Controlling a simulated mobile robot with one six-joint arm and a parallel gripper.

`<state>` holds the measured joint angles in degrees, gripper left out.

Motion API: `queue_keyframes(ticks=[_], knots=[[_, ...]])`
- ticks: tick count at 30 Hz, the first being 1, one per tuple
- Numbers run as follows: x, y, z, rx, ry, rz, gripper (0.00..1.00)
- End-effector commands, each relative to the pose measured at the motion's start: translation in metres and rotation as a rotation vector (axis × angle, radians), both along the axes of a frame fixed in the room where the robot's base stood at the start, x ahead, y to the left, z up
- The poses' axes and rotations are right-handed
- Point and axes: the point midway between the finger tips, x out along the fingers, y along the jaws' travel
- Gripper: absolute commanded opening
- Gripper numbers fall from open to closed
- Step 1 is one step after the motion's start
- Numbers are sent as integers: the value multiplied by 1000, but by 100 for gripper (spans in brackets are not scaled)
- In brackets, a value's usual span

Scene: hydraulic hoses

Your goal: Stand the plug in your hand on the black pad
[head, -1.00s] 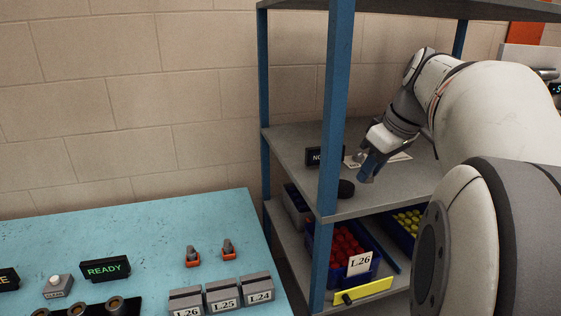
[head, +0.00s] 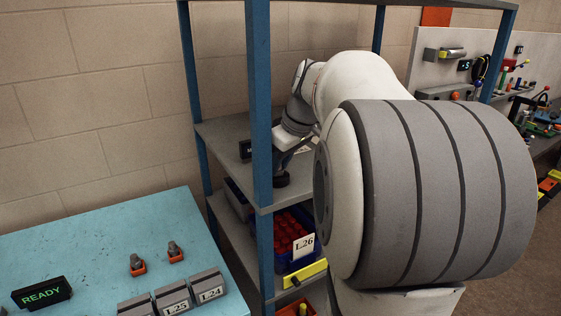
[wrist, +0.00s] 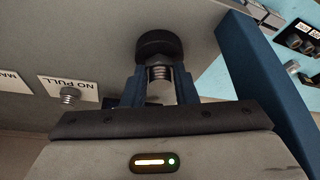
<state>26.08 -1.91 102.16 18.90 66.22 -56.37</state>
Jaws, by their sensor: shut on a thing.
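The plug (wrist: 159,74), a silver threaded metal piece, is between the blue fingers of my gripper (wrist: 160,88), which is shut on it. The round black pad (wrist: 159,44) lies on the grey shelf, directly beyond the plug's threaded end in the wrist view. The plug's end overlaps the pad's edge in the picture; I cannot tell whether they touch. In the head view my gripper (head: 280,160) is over the pad (head: 281,180), and my arm hides part of the shelf. The plug is not clear there.
A blue shelf post (head: 259,110) rises close to my gripper. Bins of red parts (head: 290,232) sit on the shelf below. A blue table (head: 100,235) is at left.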

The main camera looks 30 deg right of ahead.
Motion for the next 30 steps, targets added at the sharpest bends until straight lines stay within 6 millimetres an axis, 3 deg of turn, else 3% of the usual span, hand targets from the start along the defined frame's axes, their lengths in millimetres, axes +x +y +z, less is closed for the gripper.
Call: queue_keyframes(ticks=[1,2,9,20,30], knots=[[0,0,-3,0,0,0,3],[0,0,-3,0,0,0,26],[0,0,-2,0,0,-1,46],[-1,-1,4,-1,-2,-2,48],[-24,-13,65,-2,-3,-5,48]])
